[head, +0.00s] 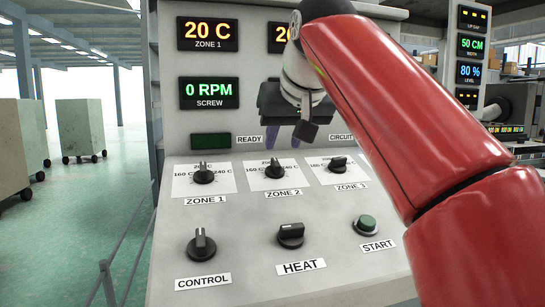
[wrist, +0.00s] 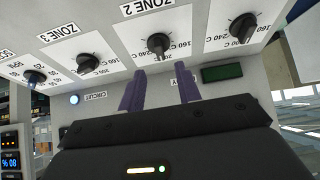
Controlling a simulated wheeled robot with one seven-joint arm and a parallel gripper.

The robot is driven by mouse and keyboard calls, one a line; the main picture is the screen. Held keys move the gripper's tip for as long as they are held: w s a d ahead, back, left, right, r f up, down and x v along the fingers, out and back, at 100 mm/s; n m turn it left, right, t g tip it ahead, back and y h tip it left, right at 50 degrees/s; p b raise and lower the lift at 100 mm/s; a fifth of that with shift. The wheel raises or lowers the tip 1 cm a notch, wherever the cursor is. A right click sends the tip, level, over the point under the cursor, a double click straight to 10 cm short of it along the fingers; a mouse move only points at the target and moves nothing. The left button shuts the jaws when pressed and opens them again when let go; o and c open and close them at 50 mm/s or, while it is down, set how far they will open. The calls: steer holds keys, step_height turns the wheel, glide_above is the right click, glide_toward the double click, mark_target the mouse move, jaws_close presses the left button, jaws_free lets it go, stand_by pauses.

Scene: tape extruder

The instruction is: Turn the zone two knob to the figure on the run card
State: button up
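The zone 2 knob (head: 275,169) is a black dial knob on the sloped panel, on a white scale card marked 160 C and 240 C; its pointer looks roughly upward. In the wrist view the same knob (wrist: 159,43) appears beyond and between my fingertips, apart from them. My gripper (head: 288,140) has two purple fingers, spread with an empty gap between them; they also show in the wrist view (wrist: 159,72). It hangs in front of the panel just above the zone 2 knob. The run card is not identifiable in either view.
The zone 1 knob (head: 203,173) and zone 3 knob (head: 338,163) flank it closely. Below are the control knob (head: 201,245), heat switch (head: 291,235) and green start button (head: 366,225). The zone 1 display (head: 208,33) reads 20 C. My red arm covers the upper right.

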mark_target(276, 162)
steer(key=b+x, duration=0.1)
steer(key=x, duration=0.6)
steer(key=shift+f, duration=0.1)
steer(key=shift+c, duration=0.2)
jaws_close()
